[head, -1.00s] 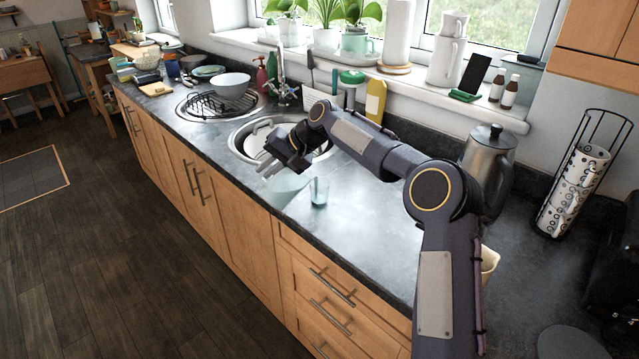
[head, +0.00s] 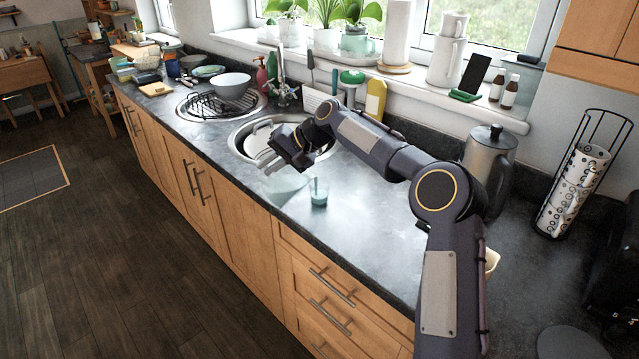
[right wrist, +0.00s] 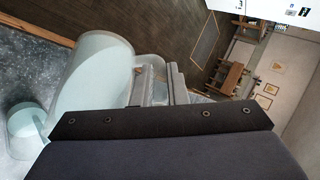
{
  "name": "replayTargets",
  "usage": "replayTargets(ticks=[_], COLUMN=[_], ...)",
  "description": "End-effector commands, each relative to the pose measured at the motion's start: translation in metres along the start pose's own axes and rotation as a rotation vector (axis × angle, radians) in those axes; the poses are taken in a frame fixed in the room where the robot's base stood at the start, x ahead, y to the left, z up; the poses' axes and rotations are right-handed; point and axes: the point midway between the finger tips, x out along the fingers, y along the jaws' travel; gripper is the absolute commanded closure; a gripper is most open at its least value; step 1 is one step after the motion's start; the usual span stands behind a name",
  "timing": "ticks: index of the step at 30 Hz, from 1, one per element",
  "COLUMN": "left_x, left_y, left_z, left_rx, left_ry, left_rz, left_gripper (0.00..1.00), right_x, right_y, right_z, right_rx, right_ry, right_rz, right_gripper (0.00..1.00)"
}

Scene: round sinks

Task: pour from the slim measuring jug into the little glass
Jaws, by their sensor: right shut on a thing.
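The slim measuring jug (head: 287,184) is pale, see-through and greenish. It is held above the counter and looks tilted toward the little glass (head: 319,194), which stands just to its right on the counter and looks teal inside. A thin line shows at the glass's top; I cannot tell what it is. My right gripper (head: 274,166) is shut on the jug. In the right wrist view the jug (right wrist: 92,75) is large, left of the gripper fingers (right wrist: 158,84), and the glass (right wrist: 24,122) is at the left edge, partly hidden. My left gripper is not in view.
A second sink with a rack and a grey bowl (head: 231,86) is farther left. A metal pot (head: 489,158) stands right of my arm. The counter right of the glass is clear.

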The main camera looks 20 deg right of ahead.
Motion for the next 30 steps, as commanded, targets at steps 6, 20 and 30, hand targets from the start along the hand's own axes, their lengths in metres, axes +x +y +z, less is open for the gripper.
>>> replayTargets(ticks=[6,20,30], left_x=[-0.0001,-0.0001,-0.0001], left_y=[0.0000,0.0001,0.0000], left_z=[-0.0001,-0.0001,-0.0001], left_rx=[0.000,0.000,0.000], left_ry=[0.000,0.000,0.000], left_rz=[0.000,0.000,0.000], left_gripper=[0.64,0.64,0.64], right_x=[-0.0028,-0.0042,-0.0068], right_y=[-0.0015,-0.0023,-0.0033], right_z=[-0.0011,-0.0015,-0.0023], right_rx=[0.006,0.011,0.020], right_ry=[-0.001,-0.005,-0.009], right_rz=[-0.017,-0.030,-0.051], right_gripper=[1.00,1.00,1.00])
